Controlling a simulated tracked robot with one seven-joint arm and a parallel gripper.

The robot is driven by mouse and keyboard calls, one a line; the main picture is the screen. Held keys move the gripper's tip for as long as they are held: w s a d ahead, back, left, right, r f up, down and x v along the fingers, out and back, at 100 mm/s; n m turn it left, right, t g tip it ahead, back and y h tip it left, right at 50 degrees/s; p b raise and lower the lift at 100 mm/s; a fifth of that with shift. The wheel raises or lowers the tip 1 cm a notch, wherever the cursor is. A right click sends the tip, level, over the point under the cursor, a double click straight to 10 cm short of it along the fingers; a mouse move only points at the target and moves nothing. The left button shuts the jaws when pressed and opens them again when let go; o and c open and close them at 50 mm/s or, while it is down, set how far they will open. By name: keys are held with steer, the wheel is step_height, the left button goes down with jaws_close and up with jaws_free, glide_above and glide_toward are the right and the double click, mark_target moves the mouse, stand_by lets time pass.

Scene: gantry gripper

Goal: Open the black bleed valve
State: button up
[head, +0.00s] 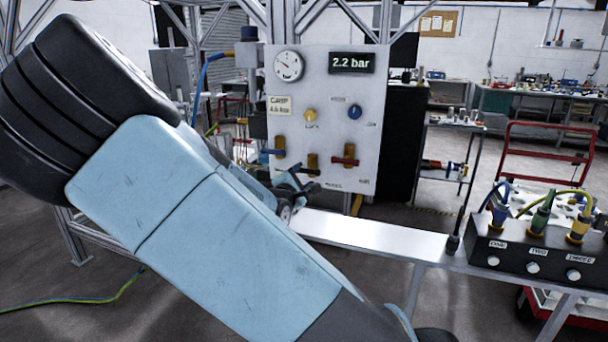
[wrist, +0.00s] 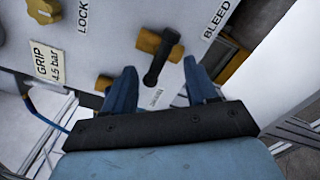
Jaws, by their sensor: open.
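The black bleed valve has a dark lever handle (wrist: 157,65) on a brass body (wrist: 148,42), upper middle of the wrist view. In the head view its brass body (head: 313,160) sits between the blue-handled valve (head: 272,152) and the red-handled valve (head: 345,161). My gripper (wrist: 160,76) is open, with one blue finger on each side of the lever's lower end. A gap shows between the lever and each finger. The gripper also shows small in the head view (head: 299,181), just below the valve, where it partly hides the lever.
The grey panel (head: 365,110) carries a gauge (head: 289,66), a display (head: 352,62) reading 2.2 bar, a yellow knob (head: 310,115) and a blue knob (head: 355,112). A white beam (head: 370,233) runs below it. A connector box (head: 530,255) stands at right.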

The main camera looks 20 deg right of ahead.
mark_target(308, 171)
steer(key=shift+x, duration=1.75)
